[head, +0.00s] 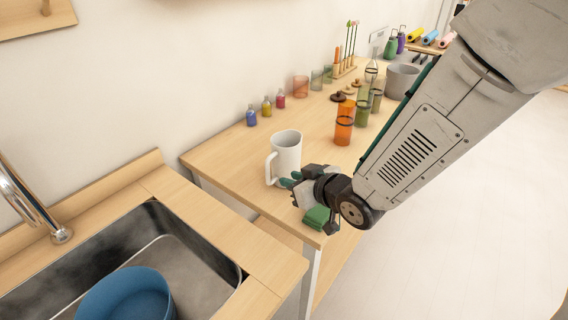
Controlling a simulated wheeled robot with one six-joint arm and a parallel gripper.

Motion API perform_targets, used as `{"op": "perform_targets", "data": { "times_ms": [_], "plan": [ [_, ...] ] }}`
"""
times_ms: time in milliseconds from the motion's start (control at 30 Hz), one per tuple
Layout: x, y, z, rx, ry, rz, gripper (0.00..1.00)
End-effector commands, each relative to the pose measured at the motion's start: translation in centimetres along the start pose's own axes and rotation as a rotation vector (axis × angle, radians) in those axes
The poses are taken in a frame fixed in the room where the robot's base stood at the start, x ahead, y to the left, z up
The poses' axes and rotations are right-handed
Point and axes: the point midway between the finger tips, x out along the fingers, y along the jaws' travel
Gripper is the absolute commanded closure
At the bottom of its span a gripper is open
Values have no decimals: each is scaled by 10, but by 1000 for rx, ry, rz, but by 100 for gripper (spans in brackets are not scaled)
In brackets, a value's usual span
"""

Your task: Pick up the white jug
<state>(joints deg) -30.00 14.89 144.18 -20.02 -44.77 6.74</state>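The white jug (287,151) stands upright on the wooden table, near its left front part. Its handle (270,168) faces left and towards me. My gripper (291,179) is low in front of the jug, with its green fingertips close to the jug's lower front, just right of the handle. I cannot tell whether the fingertips touch the jug, or how far apart they are. The jug stands on the table and does not look lifted.
Small coloured bottles (267,106) stand behind the jug. Orange tumblers (344,130) and a grey pot (402,80) stand further right. A sink with a blue bowl (127,294) is at left.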

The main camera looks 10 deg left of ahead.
Motion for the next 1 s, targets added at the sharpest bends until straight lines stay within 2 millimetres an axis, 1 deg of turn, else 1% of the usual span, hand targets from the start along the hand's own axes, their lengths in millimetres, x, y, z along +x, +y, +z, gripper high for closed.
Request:
{"op": "perform_targets", "data": {
  "times_ms": [33, 167, 433, 600, 700, 800, 967, 1000],
  "plan": [
    [5, -8, 2, -1, 16, -21, 78],
    [15, -17, 2, -2, 45, -46, 78],
    [45, -19, -1, -3, 48, -47, 78],
    [71, -20, -4, -3, 49, -46, 78],
    [82, -20, -4, -3, 48, -45, 78],
    [86, -20, -5, -2, 49, -44, 78],
    [86, -20, -5, -2, 49, -43, 78],
    [86, -20, -5, -2, 49, -44, 80]
  ]
}}
